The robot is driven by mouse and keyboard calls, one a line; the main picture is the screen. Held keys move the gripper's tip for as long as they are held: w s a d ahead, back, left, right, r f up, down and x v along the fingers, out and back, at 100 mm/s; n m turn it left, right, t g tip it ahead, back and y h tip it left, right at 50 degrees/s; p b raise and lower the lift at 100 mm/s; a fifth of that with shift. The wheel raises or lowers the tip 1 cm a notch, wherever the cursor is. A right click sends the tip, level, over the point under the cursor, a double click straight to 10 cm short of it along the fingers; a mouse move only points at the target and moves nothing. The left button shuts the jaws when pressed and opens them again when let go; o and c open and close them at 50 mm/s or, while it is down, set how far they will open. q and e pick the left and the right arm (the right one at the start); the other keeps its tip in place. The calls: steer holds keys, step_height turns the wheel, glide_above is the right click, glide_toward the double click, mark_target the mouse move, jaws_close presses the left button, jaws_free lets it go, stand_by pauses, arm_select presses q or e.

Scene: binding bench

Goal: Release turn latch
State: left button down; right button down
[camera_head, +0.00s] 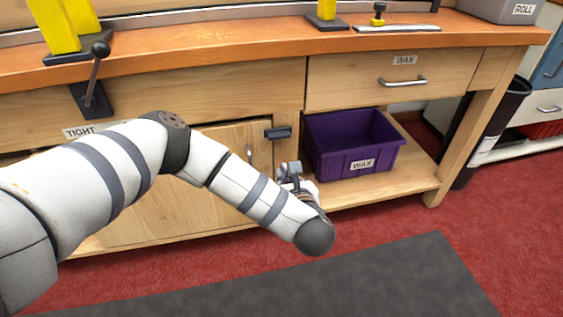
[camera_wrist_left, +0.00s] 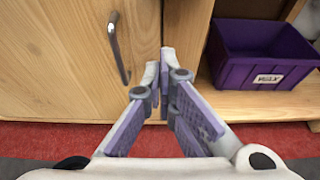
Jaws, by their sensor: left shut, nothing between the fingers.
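The turn latch (camera_head: 279,133) is a small dark block on the cabinet frame at the upper right corner of the wooden door (camera_head: 232,148). It lies about level, its left end reaching toward the door edge. My left gripper (camera_head: 289,172) is below the latch and apart from it, partly hidden by my own wrist. In the left wrist view my left gripper (camera_wrist_left: 165,62) is shut and empty, its fingertips together in front of the strip beside the door (camera_wrist_left: 65,60). The latch does not show in that view. My right gripper is in neither view.
A purple WAX bin (camera_head: 318,147) stands on the open shelf just right of the gripper. A metal door handle (camera_wrist_left: 118,48) is left of the fingers. Above are the WAX drawer (camera_head: 345,83) and a lever (camera_head: 95,72). A dark mat (camera_head: 400,275) lies on the red floor.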

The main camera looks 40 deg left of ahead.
mark_target(279, 134)
arm_select(q)
steer(key=b+x, duration=0.2)
steer(key=x, duration=0.7)
step_height(279, 134, up, 3)
steer(key=shift+d+r+p, duration=0.1)
steer(key=shift+d+p, duration=0.05)
steer(key=shift+p, duration=0.15)
steer(key=shift+r, duration=0.4)
